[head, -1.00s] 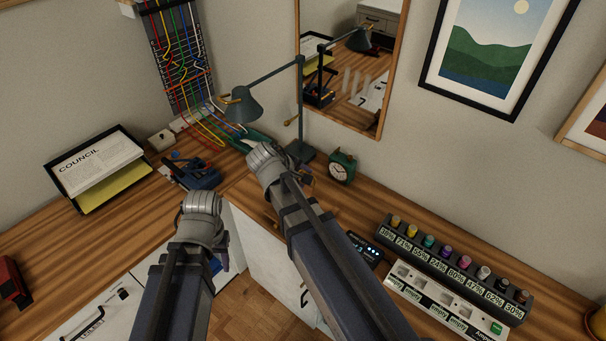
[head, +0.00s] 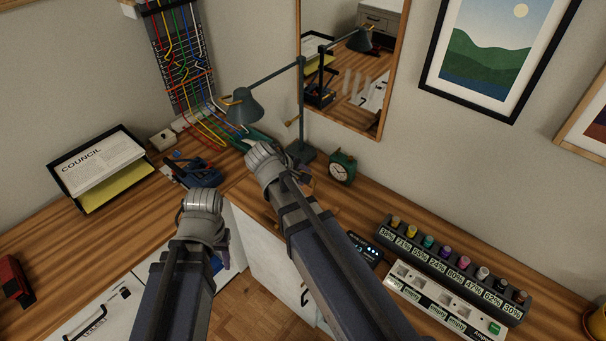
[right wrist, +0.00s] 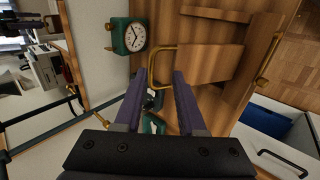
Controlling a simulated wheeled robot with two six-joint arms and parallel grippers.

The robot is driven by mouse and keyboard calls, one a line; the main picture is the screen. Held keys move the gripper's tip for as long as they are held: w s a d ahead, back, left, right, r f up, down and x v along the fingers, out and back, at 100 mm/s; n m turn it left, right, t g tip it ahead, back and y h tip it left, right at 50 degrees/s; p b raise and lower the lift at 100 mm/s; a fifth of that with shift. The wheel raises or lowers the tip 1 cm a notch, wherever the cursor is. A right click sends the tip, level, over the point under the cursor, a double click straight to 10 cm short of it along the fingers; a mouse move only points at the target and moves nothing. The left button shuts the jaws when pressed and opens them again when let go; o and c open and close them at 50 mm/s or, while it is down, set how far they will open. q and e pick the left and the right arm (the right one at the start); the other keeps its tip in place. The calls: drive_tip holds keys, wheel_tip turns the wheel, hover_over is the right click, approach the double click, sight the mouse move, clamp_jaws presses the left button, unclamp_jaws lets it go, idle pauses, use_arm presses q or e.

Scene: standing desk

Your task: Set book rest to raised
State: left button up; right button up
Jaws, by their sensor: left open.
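What looks like the book rest, a wooden panel (right wrist: 208,65) with a bent brass bar (right wrist: 153,66) at its side, lies on the wooden desk in the right wrist view. I cannot tell its exact angle. In the head view it is mostly hidden behind my right arm. My right gripper (right wrist: 158,78) is open, with its two purple fingers apart and the brass bar just beyond and between their tips. I see nothing held in it. My left gripper (head: 224,248) is open and hangs in front of the desk's inner corner, its fingers largely hidden behind its wrist.
A green clock (head: 342,168) and a desk lamp (head: 243,107) stand near my right arm. A COUNCIL tray (head: 78,200) sits at left. A rack of labelled bottles (head: 450,262) stands at right. An open blue-lined drawer (right wrist: 264,122) shows below the desk edge.

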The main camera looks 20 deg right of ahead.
drive_tip(key=p+v, duration=0.4)
drive_tip(key=v, duration=0.2)
drive_tip(key=shift+a+r, duration=0.15)
drive_tip(key=shift+r, duration=0.15)
drive_tip(key=shift+s, duration=0.15)
drive_tip(key=s+a+f+m+g+y, duration=0.2)
drive_tip(key=s+a+f+g+y, duration=0.2)
drive_tip(key=s+a, duration=0.8)
drive_tip(key=shift+s+a+f+y+b, duration=0.35)
drive_tip(key=shift+s+f+y, duration=0.5)
drive_tip(key=shift+s, duration=0.25)
drive_tip(key=shift+f, duration=0.15)
